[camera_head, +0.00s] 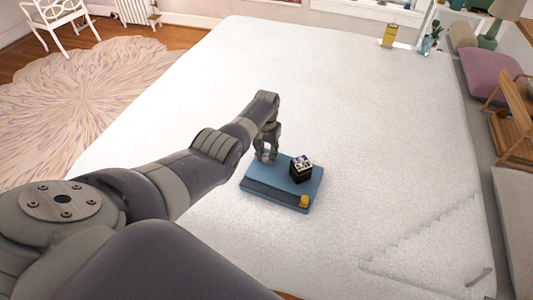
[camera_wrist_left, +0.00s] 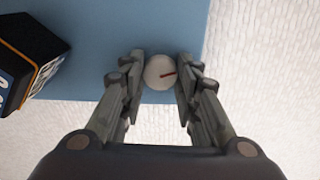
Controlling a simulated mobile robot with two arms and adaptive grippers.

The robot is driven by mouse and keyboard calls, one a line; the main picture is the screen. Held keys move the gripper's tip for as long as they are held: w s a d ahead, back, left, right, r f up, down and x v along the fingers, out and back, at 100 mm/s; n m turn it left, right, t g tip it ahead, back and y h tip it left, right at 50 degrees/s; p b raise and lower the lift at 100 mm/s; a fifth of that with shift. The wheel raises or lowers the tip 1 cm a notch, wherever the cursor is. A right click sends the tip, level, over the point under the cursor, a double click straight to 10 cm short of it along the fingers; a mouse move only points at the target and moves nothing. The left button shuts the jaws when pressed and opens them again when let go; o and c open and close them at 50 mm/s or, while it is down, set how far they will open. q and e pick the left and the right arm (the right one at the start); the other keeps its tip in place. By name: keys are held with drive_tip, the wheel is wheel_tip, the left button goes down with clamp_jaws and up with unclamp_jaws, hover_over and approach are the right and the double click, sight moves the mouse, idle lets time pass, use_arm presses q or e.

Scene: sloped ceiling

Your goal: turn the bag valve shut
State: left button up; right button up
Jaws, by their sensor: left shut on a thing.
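My right gripper is not in view.
A black box with white print (camera_head: 301,169) stands on the block and also shows in the left wrist view (camera_wrist_left: 27,62). A small yellow piece (camera_head: 304,201) is at the block's near right corner. The wide white surface (camera_head: 400,150) around is mostly clear.

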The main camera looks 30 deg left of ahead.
sight(266, 156)
use_arm(q)
drive_tip(key=shift+s+f+m, duration=0.1)
drive_tip(key=shift+m, duration=1.9)
drive_tip(key=o, duration=1.1)
drive_tip(key=shift+r, duration=0.65)
wheel_tip(266, 156, up, 11)
drive_tip(key=shift+f, duration=0.1)
drive_tip(key=shift+f, duration=0.1)
